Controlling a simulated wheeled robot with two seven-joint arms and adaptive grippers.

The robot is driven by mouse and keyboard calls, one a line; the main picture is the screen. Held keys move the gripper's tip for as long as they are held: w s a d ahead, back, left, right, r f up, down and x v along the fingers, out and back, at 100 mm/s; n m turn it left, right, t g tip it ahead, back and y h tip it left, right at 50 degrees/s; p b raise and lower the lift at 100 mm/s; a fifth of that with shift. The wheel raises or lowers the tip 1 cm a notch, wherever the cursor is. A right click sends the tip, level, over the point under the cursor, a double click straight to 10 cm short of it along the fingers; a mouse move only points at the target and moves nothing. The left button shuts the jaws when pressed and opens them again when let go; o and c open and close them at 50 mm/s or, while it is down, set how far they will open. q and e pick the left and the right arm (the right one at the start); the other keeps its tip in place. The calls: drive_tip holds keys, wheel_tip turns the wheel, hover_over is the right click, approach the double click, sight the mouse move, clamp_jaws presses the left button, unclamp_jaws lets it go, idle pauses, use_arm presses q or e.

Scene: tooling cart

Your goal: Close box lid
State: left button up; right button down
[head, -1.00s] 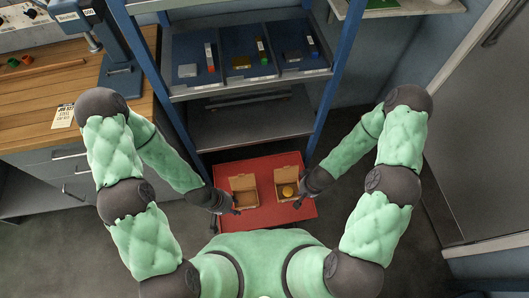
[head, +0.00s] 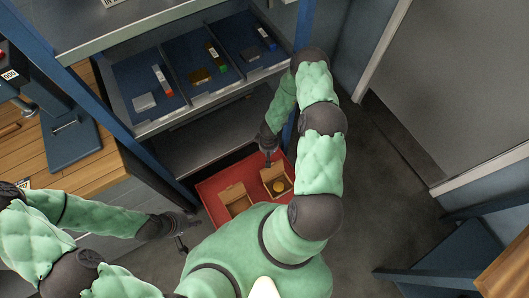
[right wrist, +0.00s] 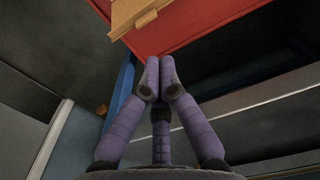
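Two small cardboard boxes stand open on a red cart top, the left box (head: 236,203) and the right box (head: 273,174). Flaps stand up at their edges. A yellow round object (head: 279,187) lies in the right box. My left gripper (head: 188,236) is off the cart's left side, empty, its fingers spread apart. My right gripper (head: 268,160) is at the back left edge of the right box; contact cannot be told. In the right wrist view the right gripper (right wrist: 160,64) has its fingertips together with nothing between them, and part of a cardboard box (right wrist: 130,14) shows above.
The red cart top (head: 211,190) stands before a shelf unit with blue posts (head: 150,168) and blue trays (head: 140,88) of small parts. A wooden workbench (head: 97,168) is at the left. Open floor (head: 385,190) lies to the right.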

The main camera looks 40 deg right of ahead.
use_arm(q)
wheel_tip(320, 180, down, 4)
drive_tip(key=b, duration=0.3)
drive_tip(key=shift+r, duration=0.25)
use_arm(e)
wheel_tip(320, 180, down, 8)
use_arm(q)
drive_tip(key=shift+s, duration=0.1)
use_arm(e)
drive_tip(key=shift+r, duration=0.15)
